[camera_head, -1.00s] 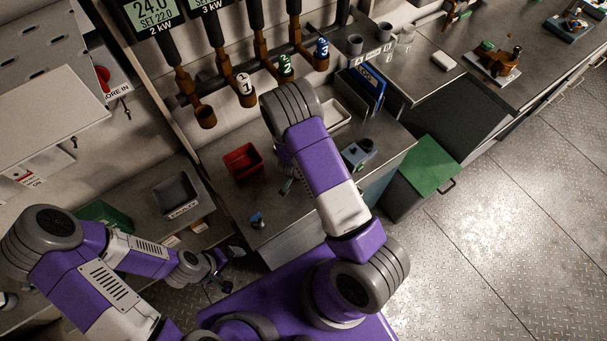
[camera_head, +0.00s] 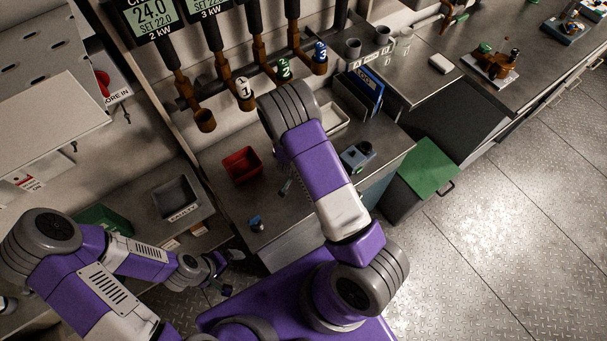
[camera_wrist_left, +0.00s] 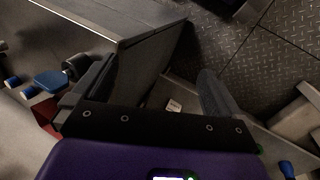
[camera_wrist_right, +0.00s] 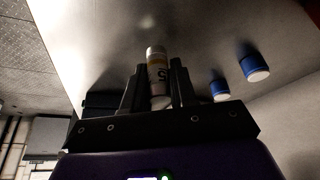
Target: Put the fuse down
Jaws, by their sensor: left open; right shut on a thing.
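In the right wrist view the fuse (camera_wrist_right: 157,72) is a small white cylinder with a yellowish band and dark print. My right gripper (camera_wrist_right: 158,92) is shut on it, with a finger on each side. A grey metal surface lies beyond the fuse; I cannot tell whether they touch. In the head view my right arm hides the fuse and most of that gripper. My left gripper (camera_head: 226,272) is at the lower left, beside the bench's front edge. It is open and empty, with its fingers wide apart in the left wrist view (camera_wrist_left: 150,95).
Two blue-ended cylinders (camera_wrist_right: 236,78) are right of the fuse in the right wrist view. On the bench are a red bin (camera_head: 243,165), a small blue-topped item (camera_head: 256,223), a pale tray (camera_head: 334,118) and a blue-grey device (camera_head: 356,155). A grey bin (camera_head: 177,198) stands left.

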